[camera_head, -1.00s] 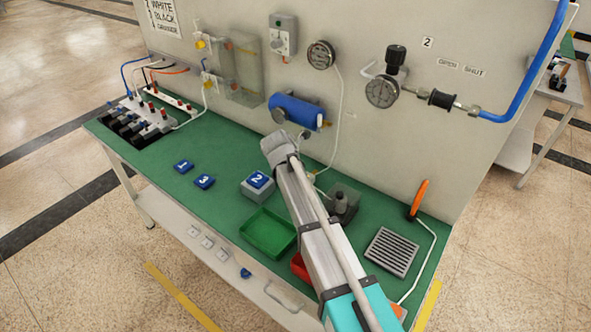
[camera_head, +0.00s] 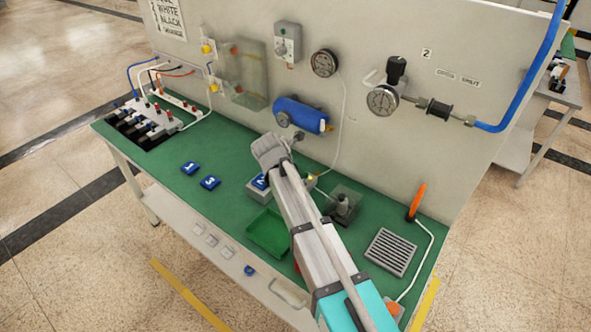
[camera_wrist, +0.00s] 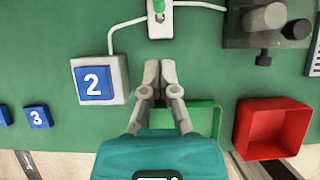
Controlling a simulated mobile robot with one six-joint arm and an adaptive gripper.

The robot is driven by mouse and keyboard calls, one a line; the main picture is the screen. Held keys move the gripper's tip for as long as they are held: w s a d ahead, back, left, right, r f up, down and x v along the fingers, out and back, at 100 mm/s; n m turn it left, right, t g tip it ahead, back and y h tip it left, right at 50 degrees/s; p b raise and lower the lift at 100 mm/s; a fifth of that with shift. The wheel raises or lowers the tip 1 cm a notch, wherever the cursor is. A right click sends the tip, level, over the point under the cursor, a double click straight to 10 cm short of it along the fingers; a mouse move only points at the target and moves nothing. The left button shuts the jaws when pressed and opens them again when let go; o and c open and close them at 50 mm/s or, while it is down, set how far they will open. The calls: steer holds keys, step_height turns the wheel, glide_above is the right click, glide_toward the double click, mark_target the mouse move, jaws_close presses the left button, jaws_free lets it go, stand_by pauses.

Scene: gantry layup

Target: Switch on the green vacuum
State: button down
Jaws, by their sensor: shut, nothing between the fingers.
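My gripper (camera_wrist: 159,68) is shut and empty in the wrist view, its fingers pointing towards a white switch box with a green knob or lever on it. This white box (camera_wrist: 158,27) is at the top edge, with its green part (camera_wrist: 158,7) cut off by the frame. A gap of green bench top lies between the fingertips and the box in the picture. White cables run from the box to both sides. In the head view my arm covers the fingers, and I cannot clearly make out the green switch there.
A grey block with a blue "2" plate (camera_wrist: 98,82) stands left of the fingers. A green tray (camera_wrist: 203,115) lies partly under the gripper, with a red tray (camera_wrist: 270,128) to the right. A dark fixture (camera_wrist: 262,30) stands upper right. The upright panel (camera_head: 400,140) backs the bench.

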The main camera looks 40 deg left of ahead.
steer(key=p+v, duration=0.5)
steer(key=v, duration=0.1)
steer(key=shift+w+r+p, duration=0.2)
steer(key=shift+r+p, duration=0.15)
steer(key=shift+r, duration=0.2)
steer(key=shift+s, duration=0.15)
stand_by(0.4)
